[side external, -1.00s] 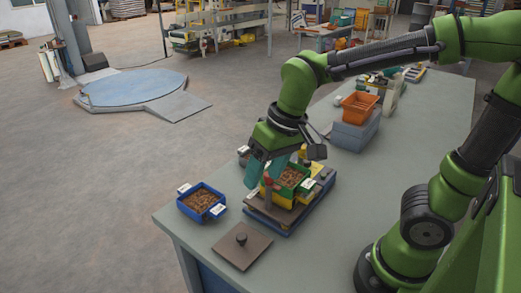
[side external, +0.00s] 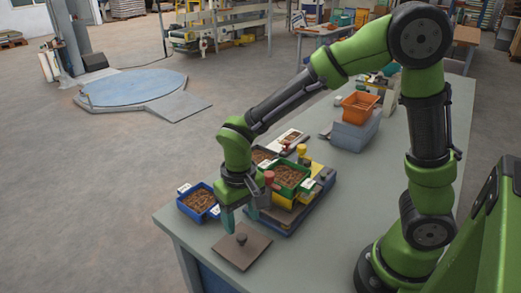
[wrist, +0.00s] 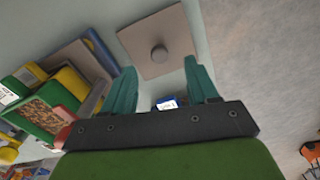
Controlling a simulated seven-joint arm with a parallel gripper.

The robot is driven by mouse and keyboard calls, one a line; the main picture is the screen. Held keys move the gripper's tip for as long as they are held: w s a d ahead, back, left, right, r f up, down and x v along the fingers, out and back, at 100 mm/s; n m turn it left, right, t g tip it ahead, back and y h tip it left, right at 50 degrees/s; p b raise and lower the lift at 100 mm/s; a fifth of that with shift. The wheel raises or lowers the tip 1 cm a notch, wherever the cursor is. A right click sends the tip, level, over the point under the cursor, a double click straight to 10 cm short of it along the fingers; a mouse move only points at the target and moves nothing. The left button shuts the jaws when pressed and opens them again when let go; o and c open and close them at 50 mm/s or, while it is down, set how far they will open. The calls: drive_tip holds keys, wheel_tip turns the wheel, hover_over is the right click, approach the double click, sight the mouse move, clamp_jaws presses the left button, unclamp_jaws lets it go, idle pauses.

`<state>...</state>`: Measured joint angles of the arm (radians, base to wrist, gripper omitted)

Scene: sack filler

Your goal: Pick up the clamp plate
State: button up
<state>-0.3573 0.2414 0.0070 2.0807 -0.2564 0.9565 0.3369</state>
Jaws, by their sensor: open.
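The clamp plate (side external: 242,251) is a flat brown square plate with a dark round knob in its middle. It lies on the grey table near the front corner. In the wrist view the plate (wrist: 143,37) is at the top, with its knob (wrist: 159,53) roughly in line with the gap between my fingers. My gripper (side external: 241,217) has teal fingers pointing down above the plate. The fingers (wrist: 161,80) are spread with nothing between them. They look apart from the knob.
A blue bin of brown bits (side external: 198,201) stands left of my gripper. A green bin (side external: 290,176) sits on a fixture with red and yellow knobs to the right. An orange bin on a grey box (side external: 357,133) stands farther back. The table edge is close to the plate.

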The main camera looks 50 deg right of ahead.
sight(242, 236)
drive_tip(key=shift+w+d+f, duration=0.1)
drive_tip(key=shift+w+f, duration=0.05)
drive_tip(key=shift+f, duration=1.4)
drive_tip(key=shift+w+d+f, duration=0.1)
drive_tip(key=shift+f, duration=1.45)
drive_tip(key=shift+c, duration=0.2)
clamp_jaws()
